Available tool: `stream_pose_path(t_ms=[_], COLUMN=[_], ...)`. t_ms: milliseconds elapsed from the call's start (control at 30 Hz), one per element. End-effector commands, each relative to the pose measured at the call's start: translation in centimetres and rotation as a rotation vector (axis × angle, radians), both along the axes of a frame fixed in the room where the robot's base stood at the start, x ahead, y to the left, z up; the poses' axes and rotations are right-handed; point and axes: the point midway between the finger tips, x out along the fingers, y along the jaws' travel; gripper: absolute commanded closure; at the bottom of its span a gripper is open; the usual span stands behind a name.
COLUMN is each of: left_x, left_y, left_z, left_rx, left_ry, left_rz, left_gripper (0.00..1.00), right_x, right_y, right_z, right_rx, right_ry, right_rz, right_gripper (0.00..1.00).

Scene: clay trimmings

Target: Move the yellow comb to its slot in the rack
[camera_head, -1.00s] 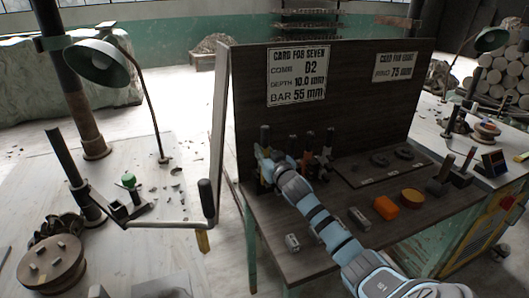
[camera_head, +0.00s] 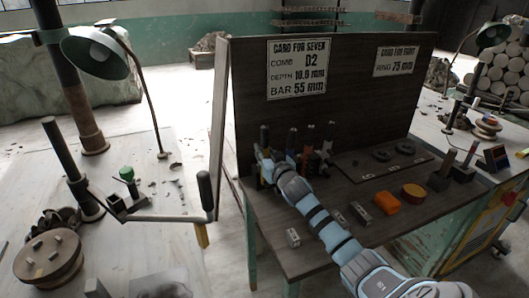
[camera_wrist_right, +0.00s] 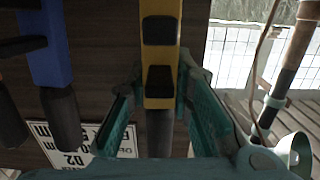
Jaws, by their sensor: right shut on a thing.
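The yellow comb (camera_wrist_right: 160,60) fills the middle of the right wrist view, with dark patches on its body and a dark handle. My right gripper (camera_wrist_right: 160,100) has a finger on each side of it and is shut on it. In the head view my right gripper (camera_head: 267,168) is at the left end of a row of dark-handled tools by the upright board, and hides most of the comb. A blue comb (camera_wrist_right: 47,50) stands beside the yellow one, apart from it. The rack and the comb's slot are hidden, so I cannot tell whether the comb is seated. My left gripper is not in view.
The dark board (camera_head: 350,105) rises behind the tools and bears two cards. A crank-like arm (camera_head: 165,217) stands left of the board, ending in a dark-handled yellow piece (camera_head: 201,236).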

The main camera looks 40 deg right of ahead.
Motion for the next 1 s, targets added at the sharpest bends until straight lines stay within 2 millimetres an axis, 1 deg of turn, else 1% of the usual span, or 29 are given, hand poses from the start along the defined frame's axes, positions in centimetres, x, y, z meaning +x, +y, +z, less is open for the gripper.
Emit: stream_pose_path(t_ms=[833, 867, 1000], left_x=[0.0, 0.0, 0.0], left_y=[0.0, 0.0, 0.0], left_z=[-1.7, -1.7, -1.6], left_rx=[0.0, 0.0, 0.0], left_ry=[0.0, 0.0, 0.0], left_rz=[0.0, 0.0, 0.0], left_gripper=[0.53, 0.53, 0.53], right_x=[0.0, 0.0, 0.0], right_y=[0.0, 0.0, 0.0], right_z=[-2.1, -2.1, -2.0], right_rx=[-0.001, -0.001, -0.001], right_ry=[-0.002, -0.002, -0.002], right_rz=[0.001, 0.001, 0.001], right_gripper=[1.0, 0.78, 0.56])
